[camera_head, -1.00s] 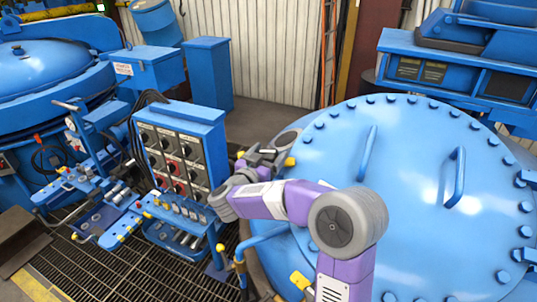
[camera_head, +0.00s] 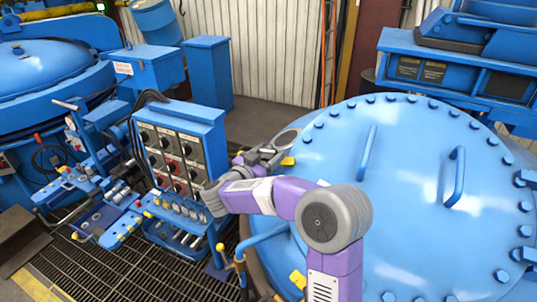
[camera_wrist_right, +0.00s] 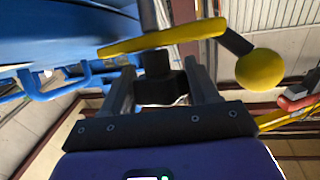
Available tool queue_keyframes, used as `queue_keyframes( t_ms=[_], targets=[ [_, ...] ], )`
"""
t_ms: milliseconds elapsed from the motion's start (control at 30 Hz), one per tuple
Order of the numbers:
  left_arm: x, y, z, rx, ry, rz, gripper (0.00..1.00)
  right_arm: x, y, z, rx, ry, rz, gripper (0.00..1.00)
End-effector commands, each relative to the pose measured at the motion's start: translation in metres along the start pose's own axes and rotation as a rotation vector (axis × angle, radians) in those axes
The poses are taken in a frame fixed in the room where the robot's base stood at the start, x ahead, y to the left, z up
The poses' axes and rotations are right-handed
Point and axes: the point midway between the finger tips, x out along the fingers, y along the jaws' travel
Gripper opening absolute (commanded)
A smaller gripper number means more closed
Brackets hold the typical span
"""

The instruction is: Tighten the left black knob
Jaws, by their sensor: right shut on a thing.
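In the right wrist view, a black knob (camera_wrist_right: 158,90) sits under a long yellow bar (camera_wrist_right: 160,40). My right gripper (camera_wrist_right: 161,84) has one finger on each side of the knob and is shut on it. In the head view, my right gripper (camera_head: 268,154) is at the left rim of the big blue round lid (camera_head: 415,215), next to a small yellow piece (camera_head: 288,161). The black knob is hidden there behind my gripper and arm. My left gripper is not in view.
A yellow ball on a dark stem (camera_wrist_right: 263,70) is close to the right finger. A control panel (camera_head: 172,150) with several dials stands left of my right arm. Two blue handles (camera_head: 367,152) rise from the lid. A yellow-tipped lever (camera_head: 221,248) stands near the front.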

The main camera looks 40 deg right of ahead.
Motion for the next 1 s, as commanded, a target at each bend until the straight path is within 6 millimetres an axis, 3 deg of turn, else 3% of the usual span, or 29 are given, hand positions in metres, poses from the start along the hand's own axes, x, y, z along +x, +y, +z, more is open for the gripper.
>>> queue_keyframes(
  t_ms=[33, 67, 200, 533, 1000],
  targets=[
    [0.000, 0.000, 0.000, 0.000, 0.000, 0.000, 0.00, 0.000, 0.000, 0.000, 0.003, 0.001, 0.001, 0.29],
    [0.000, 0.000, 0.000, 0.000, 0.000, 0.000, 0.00, 0.000, 0.000, 0.000, 0.002, 0.001, 0.001, 0.63],
    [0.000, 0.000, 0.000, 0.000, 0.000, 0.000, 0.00, 0.000, 0.000, 0.000, 0.002, 0.001, 0.001, 0.80],
    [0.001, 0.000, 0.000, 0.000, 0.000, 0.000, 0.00, -0.005, 0.000, 0.000, 0.001, 0.000, -0.001, 0.80],
    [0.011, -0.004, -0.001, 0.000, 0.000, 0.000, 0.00, -0.072, 0.000, 0.000, 0.001, 0.000, -0.001, 0.80]
  ],
)
